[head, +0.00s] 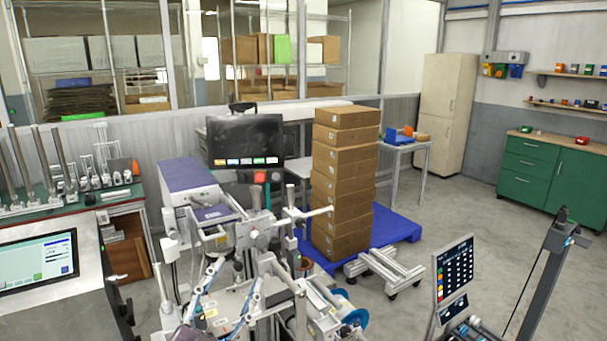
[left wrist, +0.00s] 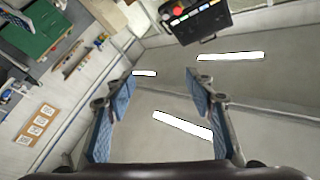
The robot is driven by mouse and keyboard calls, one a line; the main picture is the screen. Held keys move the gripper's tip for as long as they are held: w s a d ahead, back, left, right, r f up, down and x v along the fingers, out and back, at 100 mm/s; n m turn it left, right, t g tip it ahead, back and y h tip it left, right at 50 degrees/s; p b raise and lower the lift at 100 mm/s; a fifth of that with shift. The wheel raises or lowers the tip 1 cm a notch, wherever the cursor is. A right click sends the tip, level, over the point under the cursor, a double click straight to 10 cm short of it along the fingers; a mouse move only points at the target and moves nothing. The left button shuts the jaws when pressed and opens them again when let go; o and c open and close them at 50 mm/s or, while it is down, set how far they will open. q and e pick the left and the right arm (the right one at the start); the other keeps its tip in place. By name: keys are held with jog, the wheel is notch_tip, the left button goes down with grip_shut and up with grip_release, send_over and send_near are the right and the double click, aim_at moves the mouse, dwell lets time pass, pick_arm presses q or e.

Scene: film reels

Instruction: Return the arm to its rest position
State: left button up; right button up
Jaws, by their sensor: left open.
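My left gripper (head: 238,271) is low in the head view, left of centre, with its blue-padded fingers pointing up. It is open, with nothing visible between the fingers. In the left wrist view the same gripper (left wrist: 158,88) shows its two blue pads wide apart against the ceiling. A grey and white machine (head: 255,235) with rods and rollers stands just behind it in the head view. A reel with a blue rim (head: 355,318) is low on the machine's right side. My right gripper is not in view.
A stack of cardboard boxes (head: 345,165) stands on a blue pallet (head: 398,228). A touchscreen console (head: 38,262) is at the left, a tilted screen (head: 454,270) at the lower right. Open floor (head: 460,205) lies at the right. The wrist view shows a black panel with a red button (left wrist: 178,11).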

pick_arm(q)
jog(key=s+a+f+n+g+y, duration=0.2)
jog(key=s+a+f+g, duration=0.1)
jog(key=f, duration=0.4)
jog(key=s+a+f+n+g+y, duration=0.2)
jog(key=s+a+f+n+y, duration=0.1)
jog(key=f, duration=0.4)
jog(key=s+a+f+n+g+y, duration=0.2)
jog(key=s+a+f+g, duration=0.15)
jog(key=f, duration=0.35)
jog(key=s+d+f+g+h, duration=0.1)
jog(key=s+f+g, duration=0.4)
jog(key=s, duration=0.5)
jog(key=s+d+f+g, duration=0.1)
jog(key=s+f+g, duration=0.2)
jog(key=s+f, duration=0.6)
notch_tip(320, 180, down, 27)
jog(key=s+g+b, duration=0.1)
jog(key=s+b, duration=0.2)
jog(key=b, duration=0.1)
jog(key=s+a+f+g+b, duration=0.1)
jog(key=s+a+f+b, duration=0.2)
jog(key=s+f, duration=1.4)
notch_tip(320, 180, down, 4)
jog(key=shift+s+a+f+g+b, duration=0.15)
jog(key=shift+g+b, duration=0.2)
jog(key=shift+b, duration=0.15)
